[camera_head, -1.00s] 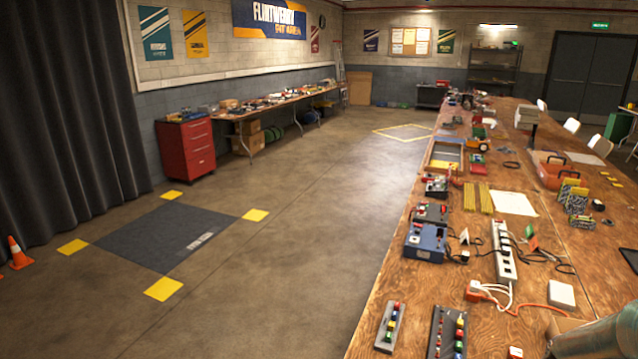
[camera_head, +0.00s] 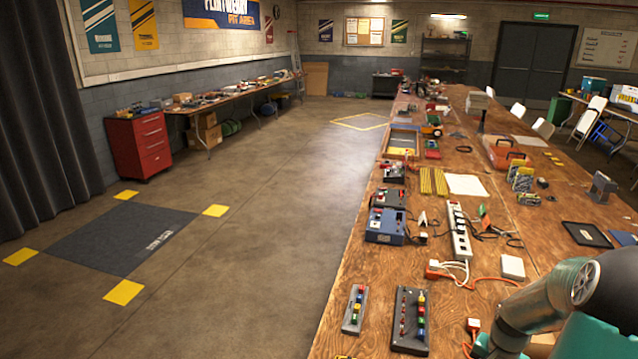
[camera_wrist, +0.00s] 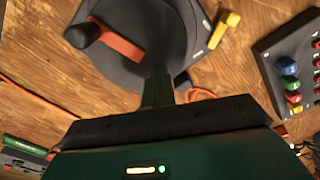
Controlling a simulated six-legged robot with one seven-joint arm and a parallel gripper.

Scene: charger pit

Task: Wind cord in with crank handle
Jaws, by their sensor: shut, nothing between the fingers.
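In the wrist view, a dark grey round reel (camera_wrist: 172,30) lies on the wooden table at the top. An orange-red crank arm (camera_wrist: 121,43) crosses its face, with a dark, rounded handle (camera_wrist: 84,34) at its left end. My gripper (camera_wrist: 158,88) is shut and empty, with its fingers over the reel's near edge, right of and below the handle. I cannot tell whether they touch the reel. An orange cord (camera_wrist: 35,103) lies on the table to the left. In the head view, orange cord (camera_head: 487,281) runs from the power strip; the reel is not visible there.
A board with coloured knobs (camera_wrist: 289,82) stands right of the reel; a yellow piece (camera_wrist: 224,30) is beside it. In the head view, two knob boards (camera_head: 409,318) and a white power strip (camera_head: 459,232) are on the crowded table (camera_head: 375,270). The floor to the left is mostly open.

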